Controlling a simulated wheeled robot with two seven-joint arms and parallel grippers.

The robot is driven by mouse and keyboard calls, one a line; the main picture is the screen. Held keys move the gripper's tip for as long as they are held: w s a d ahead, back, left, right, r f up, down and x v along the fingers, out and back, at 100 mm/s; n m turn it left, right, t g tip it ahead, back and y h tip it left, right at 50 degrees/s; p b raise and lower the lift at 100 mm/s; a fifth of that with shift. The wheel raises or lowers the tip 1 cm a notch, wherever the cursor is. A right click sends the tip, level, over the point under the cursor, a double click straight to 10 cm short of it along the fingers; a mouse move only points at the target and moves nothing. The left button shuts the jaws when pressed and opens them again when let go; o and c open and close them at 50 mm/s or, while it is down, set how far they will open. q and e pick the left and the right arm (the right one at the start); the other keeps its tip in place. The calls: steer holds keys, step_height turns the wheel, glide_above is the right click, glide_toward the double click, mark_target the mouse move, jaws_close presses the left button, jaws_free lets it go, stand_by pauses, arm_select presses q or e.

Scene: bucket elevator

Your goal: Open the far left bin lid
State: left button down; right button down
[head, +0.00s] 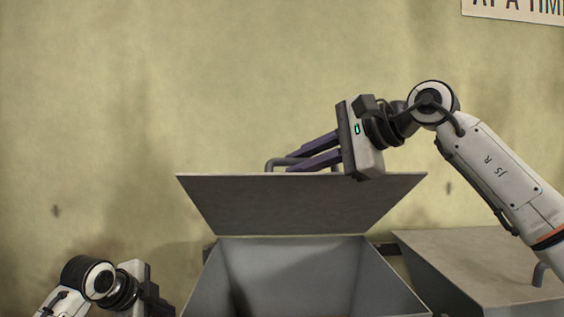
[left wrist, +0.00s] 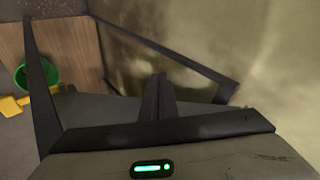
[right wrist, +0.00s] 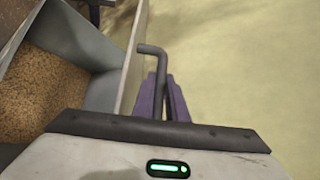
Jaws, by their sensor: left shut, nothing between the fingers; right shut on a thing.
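The grey bin (head: 300,258) stands in the middle of the head view with its lid (head: 300,203) raised and tilted, its underside facing me. The lid's bent dark handle (head: 275,163) shows above the lid's upper edge; it also shows in the right wrist view (right wrist: 150,50). My right gripper (head: 298,162) reaches over the lid from the right, its purple fingers shut on the handle. The right wrist view shows brown grainy material (right wrist: 40,95) inside the bin. My left gripper (head: 152,295) is low at the left, apart from the bin; its fingers (left wrist: 158,97) are shut and empty.
Another bin with a closed lid (head: 490,262) and a handle (head: 540,274) stands to the right. A stained wall (head: 150,110) rises behind. The left wrist view shows a green bucket (left wrist: 40,62) and a yellow object (left wrist: 12,105) at the left.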

arm_select(q)
steer(key=d+r+m+t+y, duration=0.1)
steer(key=d+r, duration=0.2)
steer(key=r, duration=0.2)
steer(key=s+d+r+m+t+y, duration=0.1)
steer(key=d+r+y, duration=0.1)
steer(key=r, duration=0.3)
steer(key=d+r+m+t+y, duration=0.1)
steer(key=d+r, duration=0.4)
steer(key=r, duration=0.1)
steer(key=shift+s+y, duration=0.15)
steer(key=shift+y, duration=0.25)
steer(key=s+d+m+g+h, duration=0.1)
steer(key=s+d+m, duration=0.45)
steer(key=d, duration=0.45)
steer(key=m+t+h, duration=0.1)
steer(key=m+t, duration=0.2)
steer(key=m, duration=0.8)
glide_toward(282, 177)
step_height(282, 177, up, 2)
steer(key=w, duration=0.2)
steer(key=x, duration=0.9)
